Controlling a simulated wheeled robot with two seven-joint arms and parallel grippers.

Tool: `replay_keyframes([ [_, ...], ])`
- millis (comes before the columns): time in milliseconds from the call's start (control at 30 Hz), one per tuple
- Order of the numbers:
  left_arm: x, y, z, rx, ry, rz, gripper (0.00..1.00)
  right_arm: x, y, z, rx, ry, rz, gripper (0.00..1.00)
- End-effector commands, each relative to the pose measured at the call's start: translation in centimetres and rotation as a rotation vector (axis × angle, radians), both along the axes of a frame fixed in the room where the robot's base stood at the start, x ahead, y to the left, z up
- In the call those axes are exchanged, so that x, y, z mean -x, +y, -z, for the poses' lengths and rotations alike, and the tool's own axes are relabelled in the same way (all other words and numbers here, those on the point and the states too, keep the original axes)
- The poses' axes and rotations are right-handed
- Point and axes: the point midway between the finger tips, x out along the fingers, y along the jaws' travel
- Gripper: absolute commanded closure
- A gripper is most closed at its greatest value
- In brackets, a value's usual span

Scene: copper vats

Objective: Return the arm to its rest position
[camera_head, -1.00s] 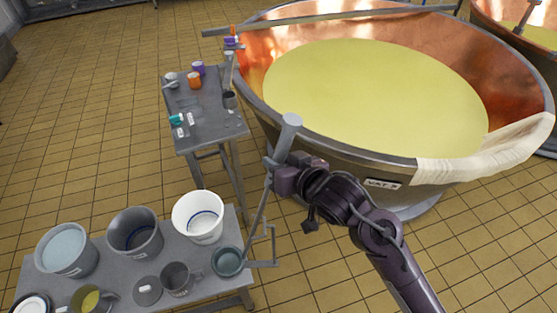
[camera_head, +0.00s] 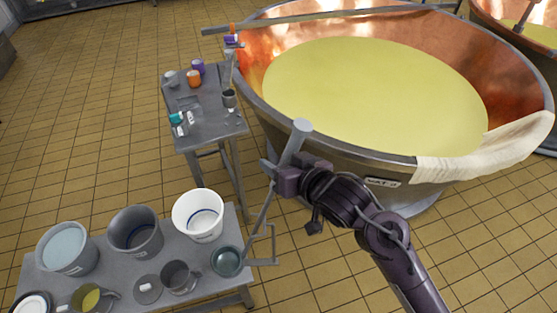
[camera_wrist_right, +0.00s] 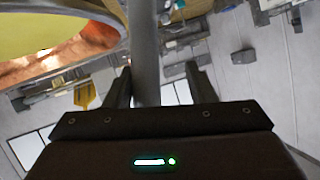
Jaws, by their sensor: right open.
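My right gripper (camera_head: 276,177) is open beside the front rim of the copper vat (camera_head: 400,178), high over the floor. A grey long-handled tool (camera_head: 297,140) with a thick upper grip stands up at its jaws. The tool's thin shaft slants down left toward a small grey pot (camera_head: 227,262) on the near table. In the right wrist view the grey grip (camera_wrist_right: 145,50) passes between the two spread fingers of the gripper (camera_wrist_right: 158,75). Whether the fingers touch it I cannot tell. My left gripper is not in view.
The near table (camera_head: 240,220) holds several pots and buckets, including a white bucket (camera_head: 198,215). A side table (camera_head: 205,130) carries small cups and tools. A pale cloth (camera_head: 490,145) hangs over the vat's rim. Tiled floor (camera_head: 90,130) is free at left.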

Motion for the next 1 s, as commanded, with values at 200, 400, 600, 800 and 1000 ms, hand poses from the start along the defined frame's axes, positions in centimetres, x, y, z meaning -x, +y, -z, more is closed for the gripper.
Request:
replay_keyframes([
  [200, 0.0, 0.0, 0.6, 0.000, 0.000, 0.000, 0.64, 2.9, -2.1, -1.4, 0.003, -0.003, 0.000, 0.50],
  [400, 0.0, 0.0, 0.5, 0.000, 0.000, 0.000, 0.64, 4.6, -3.2, -2.4, 0.002, -0.002, 0.000, 0.50],
  [600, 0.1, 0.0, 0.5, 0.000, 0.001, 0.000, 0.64, 5.0, -3.7, -2.4, 0.010, 0.004, 0.012, 0.50],
  [800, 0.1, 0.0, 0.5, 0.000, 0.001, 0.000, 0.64, 6.1, -9.0, 1.8, 0.184, 0.143, 0.168, 0.50],
  [1000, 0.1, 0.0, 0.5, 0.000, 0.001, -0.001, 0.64, 10.8, -14.9, 7.1, 0.387, 0.410, 0.257, 0.50],
])
